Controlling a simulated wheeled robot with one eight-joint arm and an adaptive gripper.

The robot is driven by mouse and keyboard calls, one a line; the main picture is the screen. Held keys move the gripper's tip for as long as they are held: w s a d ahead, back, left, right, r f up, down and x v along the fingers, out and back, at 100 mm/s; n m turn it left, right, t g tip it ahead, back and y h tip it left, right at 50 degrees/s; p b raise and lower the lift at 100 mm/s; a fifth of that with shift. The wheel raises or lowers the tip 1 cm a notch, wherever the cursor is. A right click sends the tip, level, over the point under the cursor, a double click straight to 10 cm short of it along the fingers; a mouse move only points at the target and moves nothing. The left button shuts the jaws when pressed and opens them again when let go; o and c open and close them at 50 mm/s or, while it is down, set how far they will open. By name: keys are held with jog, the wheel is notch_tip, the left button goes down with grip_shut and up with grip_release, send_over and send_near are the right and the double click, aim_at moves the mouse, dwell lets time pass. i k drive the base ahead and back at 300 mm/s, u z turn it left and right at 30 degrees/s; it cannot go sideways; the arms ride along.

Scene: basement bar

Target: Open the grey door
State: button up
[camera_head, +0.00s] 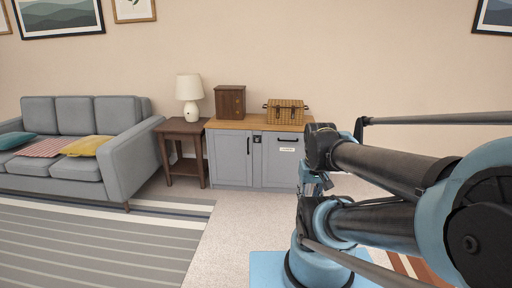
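A low cabinet with a wooden top (235,124) stands against the back wall. Its left front is a grey door (230,160) with a dark upright handle (248,146) near its right edge. The door looks closed. The grey front on the right (279,165) has a dark horizontal handle (287,139) and a small white label. My arm covers the cabinet's right end. Small metallic parts below the black joint may be my gripper (318,184), at the right of the cabinet in the picture. Its fingers cannot be made out, and nothing is seen touching the door.
A wooden box (230,102) and a wicker basket (286,111) stand on the cabinet. A side table (182,127) with a white lamp (190,96) is left of it, beside a grey sofa (130,160). The floor before the door is clear.

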aim_at(231, 150)
jog(key=z, duration=0.05)
jog(key=i, duration=1)
jog(key=u, duration=0.05)
